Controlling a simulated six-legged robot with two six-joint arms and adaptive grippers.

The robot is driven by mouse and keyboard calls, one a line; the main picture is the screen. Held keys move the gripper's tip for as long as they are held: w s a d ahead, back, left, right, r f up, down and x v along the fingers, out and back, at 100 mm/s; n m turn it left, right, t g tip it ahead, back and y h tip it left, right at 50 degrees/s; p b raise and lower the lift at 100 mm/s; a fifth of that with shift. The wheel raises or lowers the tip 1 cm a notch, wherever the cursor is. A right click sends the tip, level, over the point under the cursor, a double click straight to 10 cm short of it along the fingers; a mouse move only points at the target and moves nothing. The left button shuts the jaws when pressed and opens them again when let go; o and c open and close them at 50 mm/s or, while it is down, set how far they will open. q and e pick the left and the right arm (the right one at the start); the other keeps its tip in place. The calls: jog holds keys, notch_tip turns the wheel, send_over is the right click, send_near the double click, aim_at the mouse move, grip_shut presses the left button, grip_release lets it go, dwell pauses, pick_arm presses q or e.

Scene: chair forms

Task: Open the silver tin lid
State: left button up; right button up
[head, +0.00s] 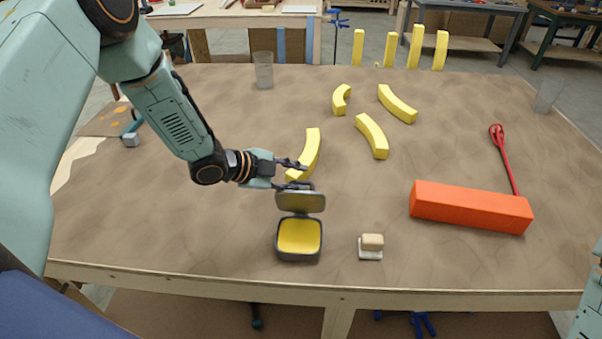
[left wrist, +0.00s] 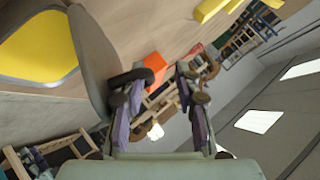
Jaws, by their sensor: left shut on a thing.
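The silver tin (head: 299,256) stands near the table's front edge, its yellow inside showing. Its lid (head: 301,202) is raised, standing up at the back of the tin. My left gripper (head: 304,175) is at the lid's top edge, shut on the lid; its fingers hide part of that edge. In the left wrist view the grey lid (left wrist: 90,62) stands beside the yellow inside of the tin (left wrist: 40,42), and a dark piece on the lid's edge meets one finger of the gripper (left wrist: 158,85). My right gripper is out of view.
An orange block (head: 470,206) and a red tool (head: 504,160) lie to the right. A small tan block on a white base (head: 371,246) is right of the tin. Several yellow curved pieces (head: 371,136) lie behind. A clear glass (head: 263,70) stands at the back.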

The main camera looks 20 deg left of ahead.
pick_arm(q)
jog(key=w+a+r+p+v, duration=0.1)
jog(key=w+p+v, duration=0.1)
jog(key=v, duration=1.1)
jog(key=shift+r+p, duration=0.15)
jog(key=shift+p, duration=0.75)
dwell(0.4)
